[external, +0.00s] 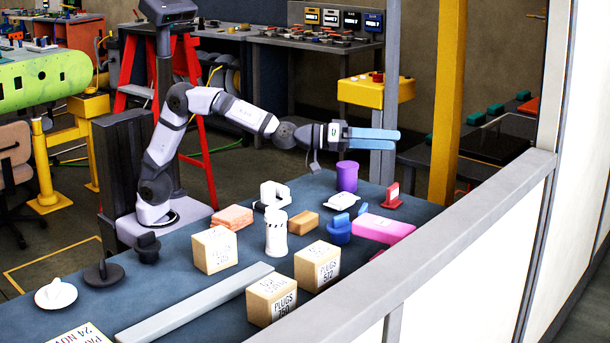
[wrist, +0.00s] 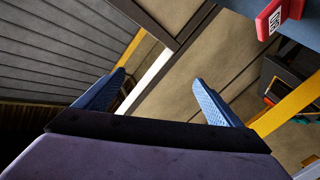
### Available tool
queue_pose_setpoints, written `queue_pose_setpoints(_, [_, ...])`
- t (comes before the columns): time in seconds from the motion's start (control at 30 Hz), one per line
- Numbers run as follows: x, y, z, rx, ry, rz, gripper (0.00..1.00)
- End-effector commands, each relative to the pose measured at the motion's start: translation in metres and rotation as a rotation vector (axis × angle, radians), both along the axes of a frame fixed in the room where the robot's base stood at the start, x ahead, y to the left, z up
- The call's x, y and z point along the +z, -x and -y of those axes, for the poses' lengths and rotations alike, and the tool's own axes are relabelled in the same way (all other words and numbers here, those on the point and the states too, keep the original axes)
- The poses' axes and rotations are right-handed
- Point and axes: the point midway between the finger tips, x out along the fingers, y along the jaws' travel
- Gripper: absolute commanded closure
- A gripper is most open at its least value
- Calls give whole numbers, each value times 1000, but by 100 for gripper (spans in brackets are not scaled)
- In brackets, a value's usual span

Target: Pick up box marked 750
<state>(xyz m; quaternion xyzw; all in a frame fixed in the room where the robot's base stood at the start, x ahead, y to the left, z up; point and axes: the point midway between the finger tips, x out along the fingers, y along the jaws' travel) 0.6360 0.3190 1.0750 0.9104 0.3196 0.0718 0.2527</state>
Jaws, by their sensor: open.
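The box marked 750 (external: 272,300) is a tan cube with "PLUGS 750" on its front, standing on the blue-grey table near the front edge in the external view. My gripper (external: 398,139) is open and empty, with blue fingers stretched out level above the back right of the table, well away from the box. In the wrist view my gripper (wrist: 160,95) shows its two blue fingers spread apart with nothing between them. The box is not in the wrist view.
A similar box marked 512 (external: 317,266) stands right of box 750, and another tan box (external: 214,250) stands behind left. A long grey bar (external: 195,302) lies just left of it. A white cylinder (external: 276,234), pink block (external: 383,228) and purple cylinder (external: 347,176) stand farther back.

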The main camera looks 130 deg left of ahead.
Motion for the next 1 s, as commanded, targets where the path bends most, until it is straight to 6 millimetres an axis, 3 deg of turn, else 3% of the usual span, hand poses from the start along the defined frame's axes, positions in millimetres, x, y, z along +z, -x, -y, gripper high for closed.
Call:
queue_pose_setpoints(0.03, [17,-33,46,-92,-59,-31,12])
queue_pose_setpoints(0.1, [28,-65,100,-196,-144,-67,12])
queue_pose_setpoints(0.23, [45,-107,201,-366,-293,-111,12])
queue_pose_setpoints(0.3, [40,-119,253,-436,-329,-136,12])
queue_pose_setpoints(0.47, [-5,-120,361,-535,-314,-213,12])
queue_pose_setpoints(0.6, [-46,-98,446,-604,-327,-299,12])
queue_pose_setpoints(0.7, [-70,-78,488,-636,-344,-353,12])
queue_pose_setpoints(0.8, [-93,-58,517,-663,-367,-410,12])
queue_pose_setpoints(0.9, [-124,-44,521,-686,-377,-479,12])
queue_pose_setpoints(1.0, [-142,-38,519,-702,-374,-515,12])
